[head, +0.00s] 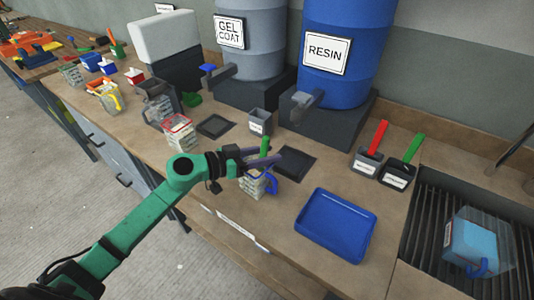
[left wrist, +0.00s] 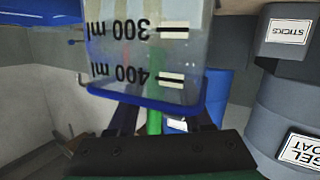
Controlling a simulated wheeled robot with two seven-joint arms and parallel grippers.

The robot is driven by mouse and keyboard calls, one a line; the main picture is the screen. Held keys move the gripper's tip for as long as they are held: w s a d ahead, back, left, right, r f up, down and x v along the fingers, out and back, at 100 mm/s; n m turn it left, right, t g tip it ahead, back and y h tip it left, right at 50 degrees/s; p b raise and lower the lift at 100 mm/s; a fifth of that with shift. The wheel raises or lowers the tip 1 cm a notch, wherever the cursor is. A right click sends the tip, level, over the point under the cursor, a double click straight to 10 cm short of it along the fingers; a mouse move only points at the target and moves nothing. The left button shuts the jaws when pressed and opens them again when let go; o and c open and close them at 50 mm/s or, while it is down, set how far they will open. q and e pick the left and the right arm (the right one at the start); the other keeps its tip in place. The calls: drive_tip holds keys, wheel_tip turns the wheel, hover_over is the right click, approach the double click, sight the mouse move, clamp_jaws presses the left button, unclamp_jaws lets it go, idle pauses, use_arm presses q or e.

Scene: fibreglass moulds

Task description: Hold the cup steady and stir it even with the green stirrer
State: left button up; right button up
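A clear measuring cup (head: 254,186) with a blue rim and handle stands on the bench near its front edge. In the left wrist view the cup (left wrist: 150,45) appears upside down, with 300 ml and 400 ml marks. A green stirrer (head: 265,146) stands up out of the cup; it also shows beyond the rim in the left wrist view (left wrist: 153,123). My left gripper (head: 266,157) is at the cup's rim, its fingers apart on either side of the stirrer, with gaps showing. The finger ends are partly hidden by the cup. My right gripper is out of view.
A blue tray (head: 336,226) lies to the right. Holders with a red stick (head: 377,136) and a green stick (head: 413,147) stand behind it. The resin drum (head: 345,50), gel coat drum (head: 252,45) and sticks pot (head: 260,121) stand behind. A red-rimmed cup (head: 180,134) is left.

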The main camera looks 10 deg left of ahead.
use_arm(q)
drive_tip(key=f, duration=0.3)
drive_tip(key=shift+s+a+f+g, duration=0.1)
drive_tip(key=shift+s+f+g, duration=0.1)
drive_tip(key=shift+s+g, duration=0.15)
drive_tip(key=shift+s+a, duration=0.15)
drive_tip(key=r+b+v, duration=0.1)
drive_tip(key=r+v, duration=0.1)
drive_tip(key=v, duration=1.2)
drive_tip(key=shift+r, duration=0.45)
